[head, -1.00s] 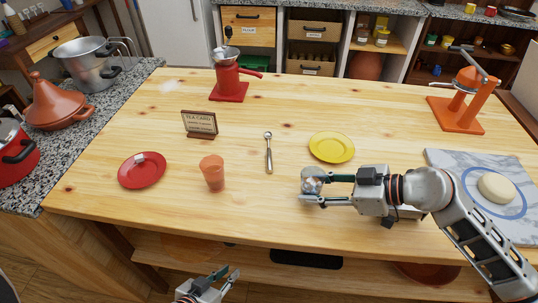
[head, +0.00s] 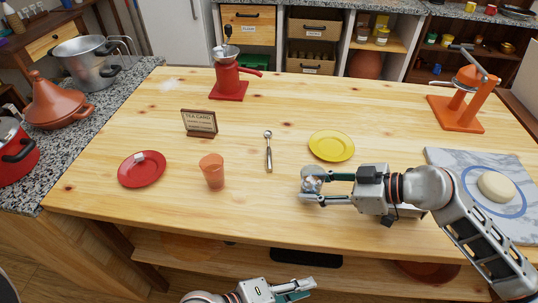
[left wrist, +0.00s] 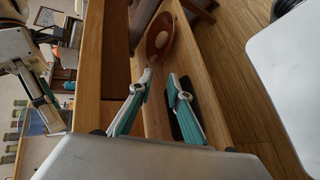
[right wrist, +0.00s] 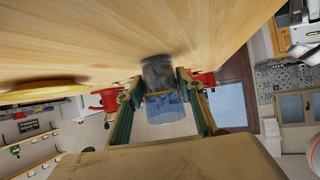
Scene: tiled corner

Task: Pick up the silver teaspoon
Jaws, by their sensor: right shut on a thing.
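The silver teaspoon (head: 268,152) lies on the wooden table near its middle, bowl end toward the back, handle toward the front. My right gripper (head: 308,184) is to the right of the spoon, in front of the yellow plate. It is shut on a clear glass (right wrist: 165,105), seen between its fingers in the right wrist view. My left gripper (head: 310,288) is low, in front of the table's front edge and below its top. In the left wrist view its fingers (left wrist: 160,88) are apart with nothing between them.
A yellow plate (head: 331,146) lies right of the spoon. An orange cup (head: 212,172), a red plate (head: 142,169) and a tea card stand (head: 200,122) are to its left. A marble board (head: 470,165) is at the right. The table just around the spoon is clear.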

